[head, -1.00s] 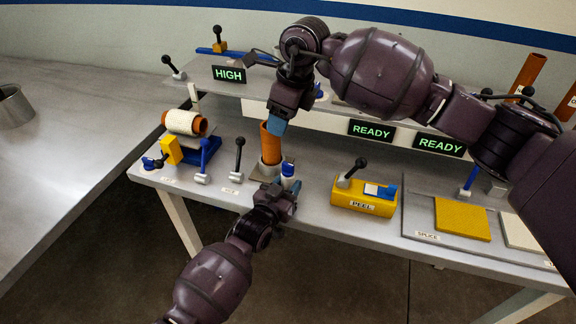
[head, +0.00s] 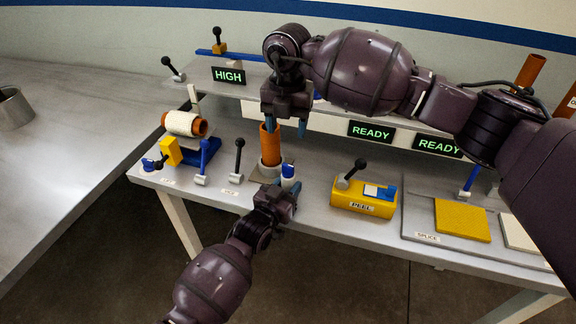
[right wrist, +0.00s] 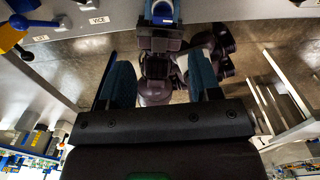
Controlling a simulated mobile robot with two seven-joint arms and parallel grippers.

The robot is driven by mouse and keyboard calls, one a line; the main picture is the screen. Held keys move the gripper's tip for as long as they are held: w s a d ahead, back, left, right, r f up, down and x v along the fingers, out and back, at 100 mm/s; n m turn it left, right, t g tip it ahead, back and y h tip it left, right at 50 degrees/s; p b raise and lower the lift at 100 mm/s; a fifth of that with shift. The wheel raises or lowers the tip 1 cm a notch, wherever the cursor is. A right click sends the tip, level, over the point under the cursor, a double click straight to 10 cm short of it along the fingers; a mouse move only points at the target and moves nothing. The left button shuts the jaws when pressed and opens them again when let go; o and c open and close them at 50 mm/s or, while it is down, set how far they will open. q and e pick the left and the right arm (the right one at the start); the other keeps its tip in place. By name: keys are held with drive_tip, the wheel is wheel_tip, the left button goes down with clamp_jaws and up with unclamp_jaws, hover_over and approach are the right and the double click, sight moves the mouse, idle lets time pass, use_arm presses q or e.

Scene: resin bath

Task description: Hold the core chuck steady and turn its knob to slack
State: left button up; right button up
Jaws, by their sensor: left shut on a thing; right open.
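The core chuck (head: 270,164) stands near the front edge of the bench, a pale round base with an upright orange tube (head: 269,144) in it. Its blue knob (head: 287,170) sits on a white collar at the right; blue and white also show at the top of the right wrist view (right wrist: 163,10). My left gripper (head: 280,191) is shut at the chuck's front, its grip partly hidden. My right gripper (head: 285,124) is open and points down by the tube's top, above the knob. Its blue fingers stand apart and empty in the right wrist view (right wrist: 162,84).
Levers (head: 238,160) stand left of the chuck, near an orange-cored roll (head: 184,123). A yellow peel block (head: 362,203) sits to the right, then a splice plate (head: 425,225). A raised shelf with a HIGH sign (head: 228,75) and READY signs (head: 371,131) runs behind.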

sight(288, 165)
wheel_tip(288, 165, down, 12)
drive_tip(key=m, duration=0.2)
drive_tip(key=shift+d+m, duration=0.1)
drive_tip(key=shift+m, duration=0.3)
idle(0.4)
drive_tip(key=c, duration=0.9)
